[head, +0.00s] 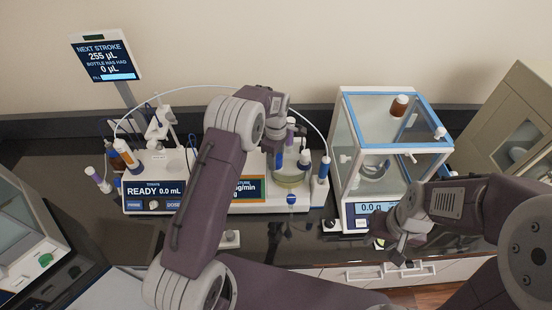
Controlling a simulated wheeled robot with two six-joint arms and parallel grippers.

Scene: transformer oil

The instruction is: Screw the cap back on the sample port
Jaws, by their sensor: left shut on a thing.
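My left gripper (285,118) is at the top of the titration unit, above and behind the glass vessel (291,181). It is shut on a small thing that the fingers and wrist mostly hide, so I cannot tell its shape. The sample port cannot be told apart from these fittings. A small blue knob-like piece (291,199) shows in front of the vessel. My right gripper (393,250) is low in front of the balance, away from the vessel; its finger gap is unclear.
The titrator's display (154,191) reads ready. A thin white tube arches over the unit. Another instrument (25,235) is at far left.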

